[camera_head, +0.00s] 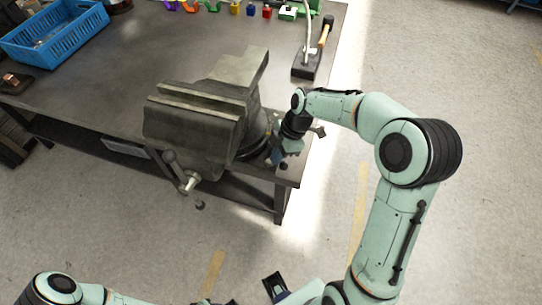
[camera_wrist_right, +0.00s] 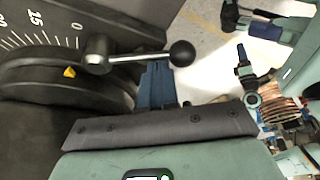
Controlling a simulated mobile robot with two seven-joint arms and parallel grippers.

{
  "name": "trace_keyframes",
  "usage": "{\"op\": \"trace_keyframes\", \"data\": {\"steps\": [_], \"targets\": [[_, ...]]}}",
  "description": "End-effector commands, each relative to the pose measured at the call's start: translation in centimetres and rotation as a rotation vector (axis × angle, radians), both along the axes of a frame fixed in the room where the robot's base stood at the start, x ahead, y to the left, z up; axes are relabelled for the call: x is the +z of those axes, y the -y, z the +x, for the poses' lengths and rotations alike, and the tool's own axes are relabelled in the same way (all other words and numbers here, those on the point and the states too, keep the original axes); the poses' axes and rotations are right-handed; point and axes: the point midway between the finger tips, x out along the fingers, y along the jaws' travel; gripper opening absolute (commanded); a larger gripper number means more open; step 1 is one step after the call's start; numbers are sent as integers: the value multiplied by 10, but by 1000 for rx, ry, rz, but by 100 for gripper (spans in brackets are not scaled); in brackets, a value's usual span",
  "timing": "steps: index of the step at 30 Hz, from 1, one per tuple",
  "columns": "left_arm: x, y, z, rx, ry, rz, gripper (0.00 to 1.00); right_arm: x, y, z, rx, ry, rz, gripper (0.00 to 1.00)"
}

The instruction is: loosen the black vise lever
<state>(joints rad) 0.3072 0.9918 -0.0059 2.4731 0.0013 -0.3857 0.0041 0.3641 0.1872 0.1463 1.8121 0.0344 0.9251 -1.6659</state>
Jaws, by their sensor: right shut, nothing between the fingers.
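The black vise lever shows in the right wrist view as a short metal rod with a black ball knob (camera_wrist_right: 182,53). It runs out from a dark hub (camera_wrist_right: 97,55) above the vise's round graduated base. My right gripper (camera_wrist_right: 157,88) is shut and empty, with its blue fingers just under the rod near the knob; whether they touch cannot be told. In the head view the big grey vise (camera_head: 190,125) stands at the table's corner. My right gripper (camera_head: 277,157) is low at the right side of its base; the lever is hard to make out there. Dark parts at the bottom edge may be my left gripper.
The dark table (camera_head: 110,65) carries a blue crate (camera_head: 55,30) at the back left. A hammer (camera_head: 325,32) and a black block (camera_head: 306,65) lie near its right edge. The vise's front handle (camera_head: 186,180) juts over the front edge. The floor at right is clear.

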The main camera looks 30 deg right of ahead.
Motion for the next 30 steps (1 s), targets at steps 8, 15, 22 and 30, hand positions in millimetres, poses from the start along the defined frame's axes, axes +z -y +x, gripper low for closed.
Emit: {"op": "trace_keyframes", "data": {"steps": [8, 15, 22, 30], "targets": [[2, 0, 1, 0, 1, 0, 43, 0, 19, -3, 260, 0, -1, 0], [8, 0, 4, 0, 4, 0, 43, 1, 32, -3, 458, 0, -1, 0], [12, 0, 6, 0, 7, 0, 43, 1, 42, -2, 549, 1, -2, 0], [14, 0, 7, 0, 8, 0, 43, 0, 47, 0, 546, 1, -3, 0]]}}
